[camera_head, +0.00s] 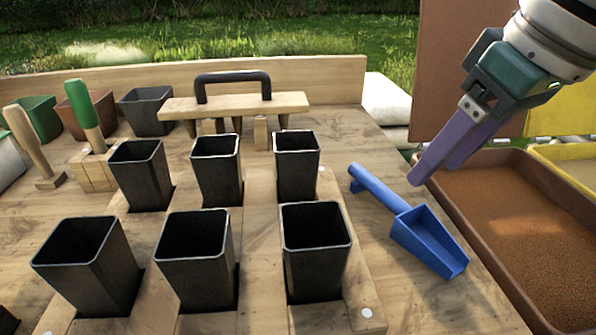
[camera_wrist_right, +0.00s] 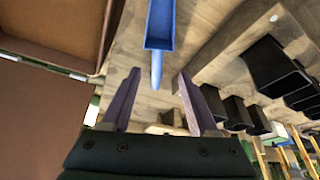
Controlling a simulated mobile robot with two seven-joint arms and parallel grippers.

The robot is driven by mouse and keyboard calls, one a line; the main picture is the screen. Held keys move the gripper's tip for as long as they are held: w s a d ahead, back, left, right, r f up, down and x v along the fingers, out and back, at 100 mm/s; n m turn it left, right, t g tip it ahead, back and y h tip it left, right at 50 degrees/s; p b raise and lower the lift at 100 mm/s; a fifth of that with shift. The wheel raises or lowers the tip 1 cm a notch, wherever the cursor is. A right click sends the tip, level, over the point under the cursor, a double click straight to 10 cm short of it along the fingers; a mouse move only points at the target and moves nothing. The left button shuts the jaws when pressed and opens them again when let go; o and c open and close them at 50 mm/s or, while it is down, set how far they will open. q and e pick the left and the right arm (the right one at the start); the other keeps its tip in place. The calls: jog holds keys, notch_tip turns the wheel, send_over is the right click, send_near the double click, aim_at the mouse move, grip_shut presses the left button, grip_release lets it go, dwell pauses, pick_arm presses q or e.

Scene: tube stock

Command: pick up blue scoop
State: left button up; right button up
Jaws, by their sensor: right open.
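The blue scoop (camera_head: 426,238) lies on the wooden table, right of the black pots, with its handle toward the back left and its open tray toward the front right. My right gripper (camera_head: 418,180) is above the table, a little right of the scoop's handle, with purple fingers. In the right wrist view the gripper (camera_wrist_right: 158,85) is open and empty, and the scoop's handle (camera_wrist_right: 157,70) points in between the fingers, with its tray toward the top of the picture. The fingers look apart from the scoop. My left gripper is not in view.
Several black pots (camera_head: 316,240) stand in a wooden rack left of the scoop. A brown bin of soil (camera_head: 520,215) lies along the right. A wooden dibber board with a black handle (camera_head: 233,103) stands at the back. Bare table lies in front of the scoop.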

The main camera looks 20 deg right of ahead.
aim_at(403, 203)
jog(key=x, duration=0.4)
jog(key=shift+f+b, duration=0.15)
jog(key=shift+b, duration=0.2)
jog(key=b+x, duration=0.1)
jog(key=x, duration=0.4)
jog(key=shift+w+d, duration=0.15)
jog(key=c, duration=0.8)
grip_shut()
